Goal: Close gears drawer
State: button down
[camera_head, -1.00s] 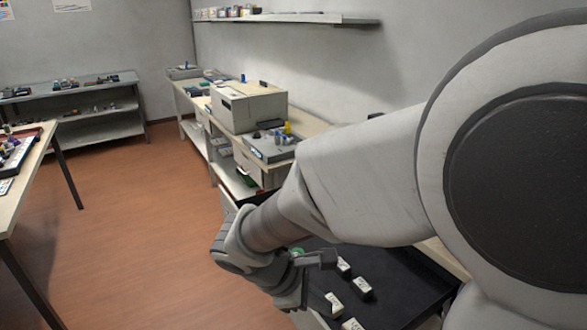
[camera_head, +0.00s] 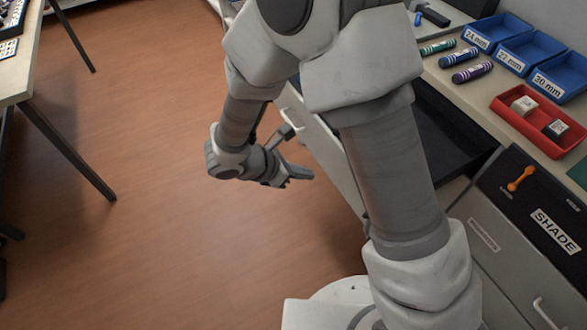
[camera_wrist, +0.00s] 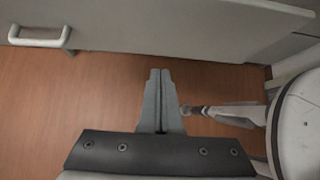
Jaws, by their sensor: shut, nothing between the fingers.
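An open drawer shows in the head view, with a dark interior (camera_head: 440,125) and a pale front panel (camera_head: 328,150). Its label is not visible, so I cannot tell whether it is the gears drawer. My arm hides part of it. My gripper (camera_head: 300,175) is shut and empty, out over the floor on the outer side of the front panel. In the wrist view, the shut fingers (camera_wrist: 159,75) point toward the drawer front (camera_wrist: 190,28), apart from it. A white bar handle (camera_wrist: 40,38) is at the upper left, left of the fingers.
The counter to the right holds blue bins (camera_head: 525,52), a red tray (camera_head: 540,118) and several marker-like cylinders (camera_head: 465,55). A black panel marked SHADE (camera_head: 540,215) is at the lower right. A table (camera_head: 20,75) stands at left. The floor (camera_head: 170,230) between is clear.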

aim_at(327, 168)
jog(key=w+d+f, duration=0.2)
jog(key=w+d, duration=0.1)
jog(key=d, duration=0.2)
jog(key=shift+w+f, duration=0.15)
jog(key=shift+w, duration=0.15)
jog(key=shift+d, duration=0.15)
jog(key=w+d, duration=0.6)
jog(key=d, duration=0.3)
jog(key=w+d+b, duration=0.1)
jog(key=w+d, duration=0.6)
jog(key=d, duration=0.3)
jog(key=w+d, duration=0.7)
jog(key=d, duration=0.3)
jog(key=shift+d, duration=0.4)
jog(key=shift+r, duration=0.25)
